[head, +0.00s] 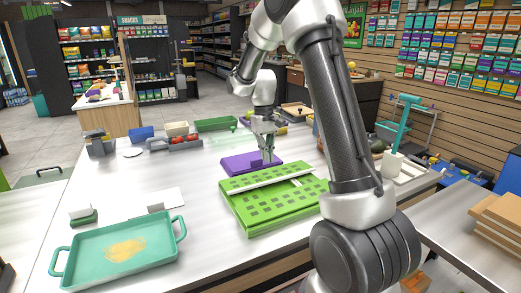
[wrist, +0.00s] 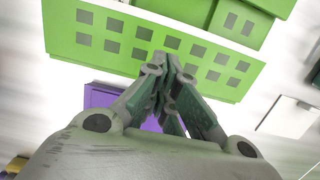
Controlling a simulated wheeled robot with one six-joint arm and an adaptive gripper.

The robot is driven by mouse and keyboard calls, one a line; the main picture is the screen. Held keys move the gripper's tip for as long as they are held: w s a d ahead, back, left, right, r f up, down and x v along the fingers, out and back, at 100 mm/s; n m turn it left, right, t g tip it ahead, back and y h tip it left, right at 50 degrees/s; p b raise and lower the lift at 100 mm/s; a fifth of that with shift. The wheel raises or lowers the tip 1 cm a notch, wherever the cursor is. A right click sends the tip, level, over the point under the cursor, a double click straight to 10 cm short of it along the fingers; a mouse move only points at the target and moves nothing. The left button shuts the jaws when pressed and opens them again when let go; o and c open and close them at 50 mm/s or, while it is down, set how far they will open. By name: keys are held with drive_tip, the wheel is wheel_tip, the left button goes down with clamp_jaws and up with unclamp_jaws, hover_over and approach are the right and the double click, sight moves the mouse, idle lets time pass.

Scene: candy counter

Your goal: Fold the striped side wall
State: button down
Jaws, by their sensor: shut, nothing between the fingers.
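A green carton (head: 262,214) with rows of darker squares lies on the white counter, right of centre in the head view. A pale strip (head: 265,178) runs along its far part, with another pale gap at the right. I cannot make out a clearly striped wall. In the wrist view a green panel with grey squares (wrist: 150,42) spans the top. My gripper (head: 267,160) is shut and empty, over the purple piece (head: 240,163) just beyond the carton. In the wrist view its fingertips (wrist: 168,60) meet in front of the green panel; whether they touch it I cannot tell.
A teal tray (head: 85,277) with yellow crumbs stands at the front left. A green tray (head: 216,125) and a grey holder with red items (head: 176,144) stand at the back. A teal stand (head: 400,125) is at the right. The counter's middle left is mostly clear.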

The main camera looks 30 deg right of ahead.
wheel_tip(320, 180, up, 7)
drive_tip(key=w, duration=0.1)
idle(0.7)
idle(0.6)
drive_tip(key=s+a+r+t, duration=0.1)
drive_tip(key=s+r+t, duration=0.2)
drive_tip(key=s, duration=1.2)
drive_tip(key=s+a+r+t, duration=0.1)
drive_tip(key=s+r+t, duration=0.2)
drive_tip(key=s, duration=1.1)
drive_tip(key=shift+v, duration=0.9)
drive_tip(key=shift+s+a, duration=0.1)
